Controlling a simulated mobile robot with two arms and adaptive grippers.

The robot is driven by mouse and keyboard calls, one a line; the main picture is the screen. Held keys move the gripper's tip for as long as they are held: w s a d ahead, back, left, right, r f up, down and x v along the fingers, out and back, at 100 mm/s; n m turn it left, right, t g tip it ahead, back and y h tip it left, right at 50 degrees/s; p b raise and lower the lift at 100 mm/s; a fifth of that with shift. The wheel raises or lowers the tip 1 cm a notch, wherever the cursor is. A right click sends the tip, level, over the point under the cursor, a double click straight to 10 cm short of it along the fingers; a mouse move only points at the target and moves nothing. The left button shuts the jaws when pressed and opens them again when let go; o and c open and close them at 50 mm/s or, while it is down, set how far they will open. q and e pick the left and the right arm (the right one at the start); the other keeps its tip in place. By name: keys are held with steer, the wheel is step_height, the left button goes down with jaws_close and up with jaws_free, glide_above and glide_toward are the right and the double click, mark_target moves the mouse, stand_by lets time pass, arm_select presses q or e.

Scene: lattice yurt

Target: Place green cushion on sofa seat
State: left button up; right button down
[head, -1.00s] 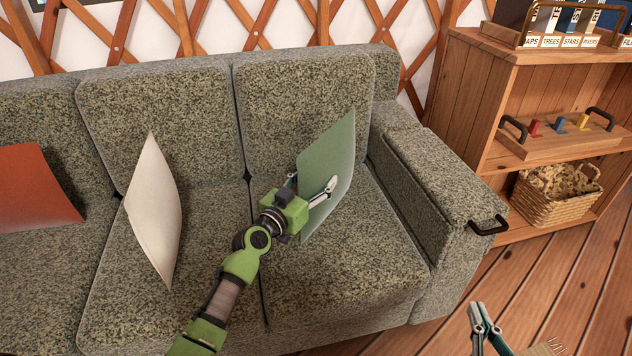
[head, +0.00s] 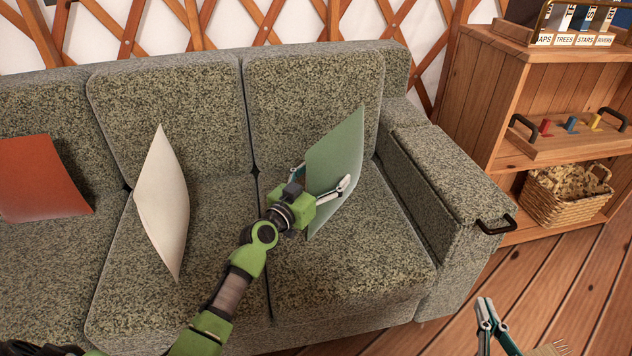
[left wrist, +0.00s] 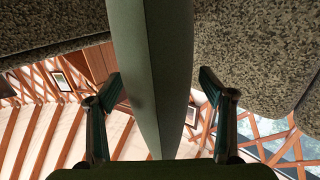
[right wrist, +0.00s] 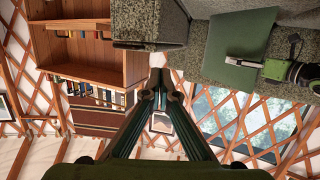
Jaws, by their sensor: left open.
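The green cushion (head: 340,152) stands on edge, tilted, on the right seat (head: 350,270) of the grey-green sofa, near its right arm. Its lower corner appears to meet the seat. My left gripper (head: 323,179) is open, with one finger on each side of the cushion. In the left wrist view the cushion (left wrist: 168,70) runs between the spread fingers (left wrist: 160,85), with a gap on both sides. My right gripper (head: 487,312) is shut and empty, low over the floor beyond the sofa's right arm. The right wrist view shows its fingertips (right wrist: 160,82) together and the cushion (right wrist: 240,48) apart from them.
The sofa arm (head: 440,180) carries a dark handle (head: 496,224). A wooden shelf (head: 510,85) with a basket (head: 567,193) stands at the right.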

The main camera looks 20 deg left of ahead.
arm_select(q)
steer(key=s+a+p, duration=0.1)
steer(key=s+a, duration=0.1)
steer(key=s, duration=0.9)
steer(key=s+d+f+m+g+h, duration=0.2)
steer(key=s+d+f+g, duration=0.2)
steer(key=s+d, duration=0.65)
steer(key=s+f+n+g+y, duration=0.1)
steer(key=s+g+y, duration=0.1)
steer(key=s, duration=0.6)
steer(key=shift+s+d+f+n+g+y, duration=0.3)
steer(key=shift+d+f+n+y, duration=0.1)
steer(key=shift+y, duration=0.2)
arm_select(e)
steer(key=s+d+f+g+h, duration=0.1)
steer(key=s+d+f+g, duration=0.1)
steer(key=s+f+g, duration=0.2)
step_height(320, 180, down, 3)
steer(key=shift+r, duration=0.1)
arm_select(q)
steer(key=shift+p, duration=0.3)
arm_select(e)
steer(key=shift+a, duration=0.1)
